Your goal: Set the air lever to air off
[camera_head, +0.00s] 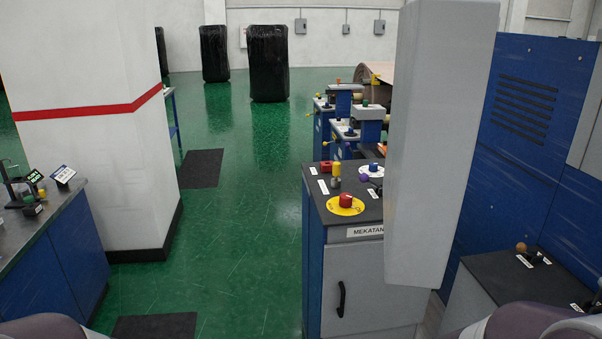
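The air lever cannot be named for certain, because the small labels are too blurred to read. One lever with a brown ball knob (521,247) stands on the dark top of a low cabinet (552,268) at the lower right, beside small white labels. Another small lever with a purple knob (363,178) is on the MEKATAN cabinet (375,292) in the middle. Whether either is set to off cannot be told. Neither of my grippers is in view; only rounded parts of my own body show in the bottom corners.
A large grey upright panel (440,140) hides part of the MEKATAN cabinet and machines behind. A red button (346,200) sits on a yellow disc. A white pillar (90,130) and blue bench (50,258) stand left. Green floor (235,240) is clear between. Black wrapped rolls (268,65) stand behind.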

